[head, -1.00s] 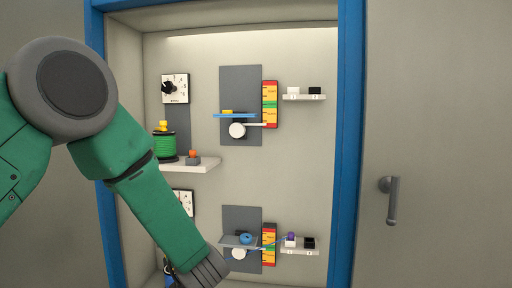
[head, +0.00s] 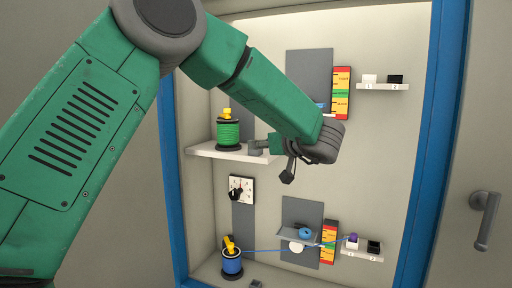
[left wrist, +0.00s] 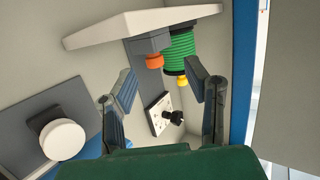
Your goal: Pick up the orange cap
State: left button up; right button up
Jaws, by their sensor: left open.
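The orange cap (left wrist: 154,62) sits on a dark grey block (left wrist: 147,44) at the white shelf, seen in the left wrist view. In the head view the cap is hidden behind my left gripper (head: 273,161). In the left wrist view my left gripper (left wrist: 160,84) is open and empty, its two fingers apart. The cap shows between and beyond the fingers, with no visible contact. My right gripper is in neither view.
A green spool (head: 228,134) with a yellow top stands close to the cap on the white shelf (head: 204,149). A blue spool (head: 232,262) stands lower, with a blue cable running right. A dial (head: 241,189) sits below the shelf. The blue cabinet frame (head: 172,175) bounds the left side.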

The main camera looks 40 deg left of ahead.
pick_arm(q)
jog(key=w+a, duration=0.1)
jog(key=w+a+p, duration=0.1)
jog(key=a, duration=0.1)
jog(key=shift+a+f, duration=0.1)
jog(key=shift+a, duration=0.55)
jog(key=shift+a+f, duration=0.15)
jog(key=shift+a, duration=0.05)
grip_shut()
jog(key=shift+d, duration=0.35)
notch_tip(320, 180, up, 18)
jog(key=shift+p, duration=0.35)
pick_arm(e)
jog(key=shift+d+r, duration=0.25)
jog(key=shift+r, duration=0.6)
